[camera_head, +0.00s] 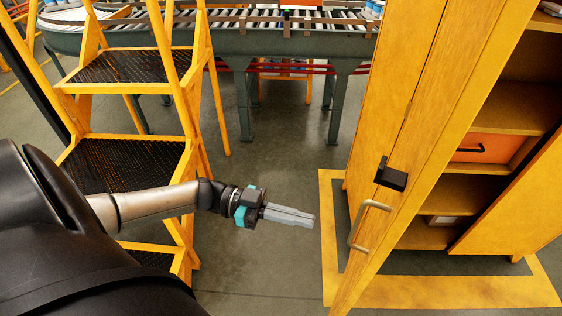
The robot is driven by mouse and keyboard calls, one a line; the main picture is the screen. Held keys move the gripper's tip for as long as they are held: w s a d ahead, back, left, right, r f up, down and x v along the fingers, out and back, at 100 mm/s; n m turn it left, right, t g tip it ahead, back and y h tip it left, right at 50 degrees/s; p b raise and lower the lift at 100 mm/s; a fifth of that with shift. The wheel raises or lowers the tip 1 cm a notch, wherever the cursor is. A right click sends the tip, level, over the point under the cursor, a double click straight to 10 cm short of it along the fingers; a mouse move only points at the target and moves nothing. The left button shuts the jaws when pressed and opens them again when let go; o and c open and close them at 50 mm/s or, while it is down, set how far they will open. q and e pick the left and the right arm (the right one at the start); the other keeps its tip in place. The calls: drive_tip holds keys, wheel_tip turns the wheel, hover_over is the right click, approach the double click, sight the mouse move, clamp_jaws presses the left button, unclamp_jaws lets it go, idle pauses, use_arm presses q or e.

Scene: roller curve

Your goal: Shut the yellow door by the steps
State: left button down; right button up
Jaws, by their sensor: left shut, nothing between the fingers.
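The yellow door (428,150) belongs to the yellow cabinet on the right and stands open, with shelves showing behind it. It carries a pale bar handle (368,222) and a dark latch block (391,175). The yellow steps (128,137) with dark mesh treads stand on the left. My left gripper (311,219) is shut and empty. It points right, in the gap between the steps and the door, and appears apart from the handle. My right gripper is not in view.
A roller conveyor (270,44) on green legs runs across the back. The cabinet shelves hold an orange drawer (486,148). A yellow line (327,235) marks the floor around the cabinet. Bare grey floor (265,265) lies between the steps and the cabinet.

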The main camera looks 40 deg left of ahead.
use_arm(q)
drive_tip(key=x, duration=0.7)
drive_tip(key=shift+p, duration=0.4)
